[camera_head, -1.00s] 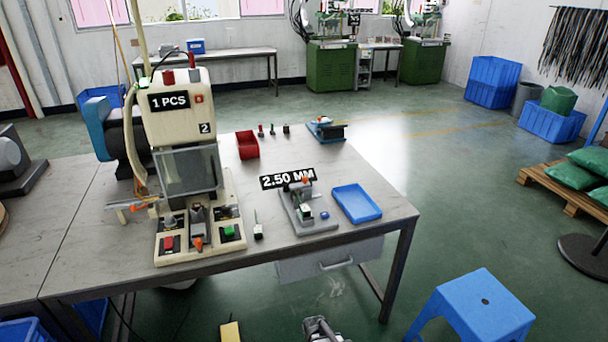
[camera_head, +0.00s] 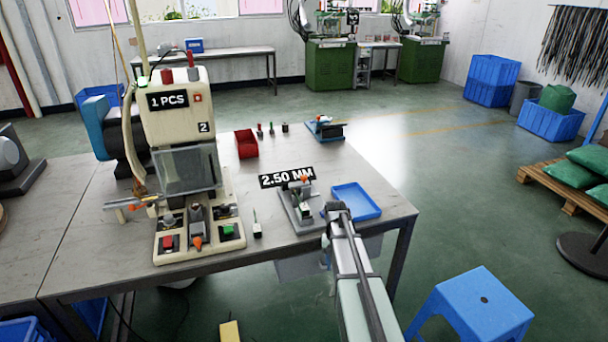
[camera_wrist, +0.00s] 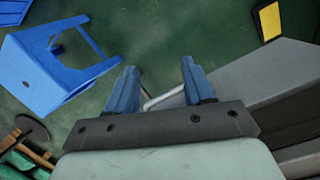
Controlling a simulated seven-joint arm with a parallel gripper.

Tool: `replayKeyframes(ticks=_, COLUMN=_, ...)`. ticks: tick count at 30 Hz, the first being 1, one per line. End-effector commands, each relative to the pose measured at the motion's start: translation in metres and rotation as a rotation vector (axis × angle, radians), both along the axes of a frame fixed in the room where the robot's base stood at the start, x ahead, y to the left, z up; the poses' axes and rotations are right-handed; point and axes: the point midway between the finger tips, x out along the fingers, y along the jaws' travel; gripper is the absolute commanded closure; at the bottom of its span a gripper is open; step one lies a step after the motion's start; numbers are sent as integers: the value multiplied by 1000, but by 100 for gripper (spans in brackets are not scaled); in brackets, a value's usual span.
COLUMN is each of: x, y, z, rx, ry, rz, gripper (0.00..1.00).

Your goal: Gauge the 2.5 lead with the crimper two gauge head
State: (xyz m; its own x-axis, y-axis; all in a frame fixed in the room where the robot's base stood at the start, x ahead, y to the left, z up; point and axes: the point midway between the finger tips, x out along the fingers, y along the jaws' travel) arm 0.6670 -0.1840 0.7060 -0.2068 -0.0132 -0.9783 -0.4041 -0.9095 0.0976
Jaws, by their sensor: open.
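The gauge head (camera_head: 297,216) is a small grey fixture on the table under a floating "2.50 MM" sign (camera_head: 287,177). A small dark and white piece stands on it; I cannot tell whether this is the lead. Another small white-based piece with a thin upright stem (camera_head: 257,230) stands left of it. Crimper two (camera_head: 180,108) is the cream machine marked "2" and "1 PCS". My gripper (camera_head: 337,207) is right of the gauge head, by the blue tray's near left corner, and hides part of the fixture's right side. In the wrist view my gripper (camera_wrist: 160,68) is open and empty.
The blue tray (camera_head: 364,213) looks empty. A red bin (camera_head: 246,144), several small coloured pieces and a blue device (camera_head: 325,129) stand farther back. A blue stool (camera_head: 484,302) stands on the floor at right. The table's middle is mostly clear.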

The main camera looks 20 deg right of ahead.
Motion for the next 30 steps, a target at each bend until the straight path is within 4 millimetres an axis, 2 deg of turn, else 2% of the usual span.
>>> replayKeyframes(ticks=1, x=13, y=-11, z=19, rx=-7, ry=-16, rz=-16, gripper=48)
replayKeyframes(ticks=6, x=39, y=-38, z=73, rx=-28, ry=-53, rz=-59, gripper=48)
replayKeyframes(ticks=10, x=65, y=-52, z=112, rx=-36, ry=-80, rz=-72, gripper=48)
replayKeyframes(ticks=13, x=97, y=-54, z=143, rx=-36, ry=-102, rz=-59, gripper=48)
replayKeyframes(ticks=17, x=155, y=-45, z=188, rx=-24, ry=-132, rz=-13, gripper=48)
replayKeyframes(ticks=21, x=215, y=-24, z=238, rx=-3, ry=-160, rz=52, gripper=48)
replayKeyframes(ticks=24, x=250, y=-9, z=271, rx=9, ry=-179, rz=94, gripper=48)
replayKeyframes(ticks=27, x=275, y=5, z=298, rx=19, ry=-192, rz=126, gripper=48)
replayKeyframes(ticks=30, x=290, y=15, z=316, rx=25, ry=-201, rz=149, gripper=48)
